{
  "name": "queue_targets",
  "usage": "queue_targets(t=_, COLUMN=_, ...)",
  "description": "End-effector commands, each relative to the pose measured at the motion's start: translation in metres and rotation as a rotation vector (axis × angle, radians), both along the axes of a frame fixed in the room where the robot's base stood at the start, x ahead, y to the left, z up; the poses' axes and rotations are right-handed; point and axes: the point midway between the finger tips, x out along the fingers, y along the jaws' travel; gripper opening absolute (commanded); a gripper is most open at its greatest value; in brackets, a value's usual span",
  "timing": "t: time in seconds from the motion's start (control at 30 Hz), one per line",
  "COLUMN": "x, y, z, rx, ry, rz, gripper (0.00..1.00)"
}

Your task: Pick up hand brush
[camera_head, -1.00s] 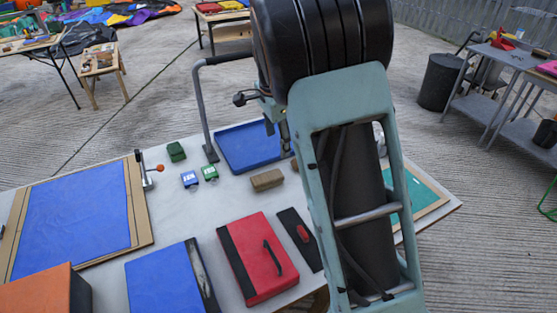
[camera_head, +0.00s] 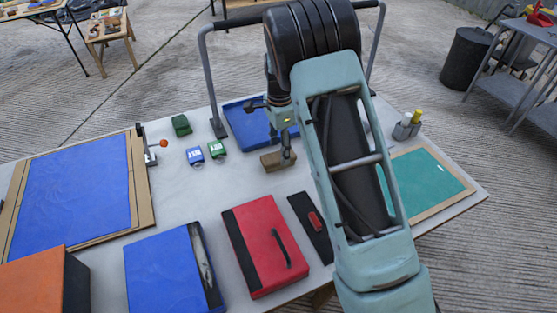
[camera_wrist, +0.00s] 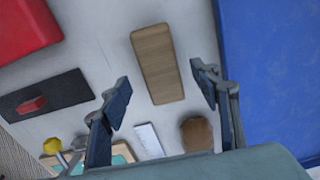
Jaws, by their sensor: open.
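The hand brush (camera_head: 272,163) appears as a brown, wood-coloured block lying flat on the grey table; bristles are not visible. In the wrist view the brush (camera_wrist: 157,64) lies lengthwise, ahead of and between the two fingers. My gripper (camera_wrist: 160,82) is open and empty there, with one finger on each side of the brush in the picture. In the head view my gripper (camera_head: 287,152) is over the right end of the brush, partly hidden by my arm. I cannot tell whether it touches the brush.
A blue tray (camera_head: 243,126) lies behind the brush. A red case (camera_head: 255,245) and a dark panel with a red piece (camera_head: 312,225) lie in front. In the wrist view, a brown many-sided block (camera_wrist: 196,134) and white piece (camera_wrist: 149,140) are near. A metal frame (camera_head: 208,85) rises behind.

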Motion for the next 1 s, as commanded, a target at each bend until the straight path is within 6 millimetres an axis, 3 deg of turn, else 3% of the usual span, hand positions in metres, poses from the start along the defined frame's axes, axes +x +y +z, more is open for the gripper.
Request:
queue_targets(t=0.2, x=-0.002, y=0.003, z=-0.032, rx=-0.001, ry=0.002, rz=0.0, gripper=0.56)
queue_targets(t=0.53, x=-0.002, y=0.003, z=-0.039, rx=0.0, ry=0.0, rz=0.001, gripper=0.55)
queue_targets(t=0.9, x=-0.002, y=0.003, z=-0.038, rx=-0.001, ry=0.0, rz=0.001, gripper=0.15)
queue_targets(t=1.0, x=-0.002, y=0.003, z=-0.038, rx=-0.001, ry=-0.001, rz=0.001, gripper=0.09)
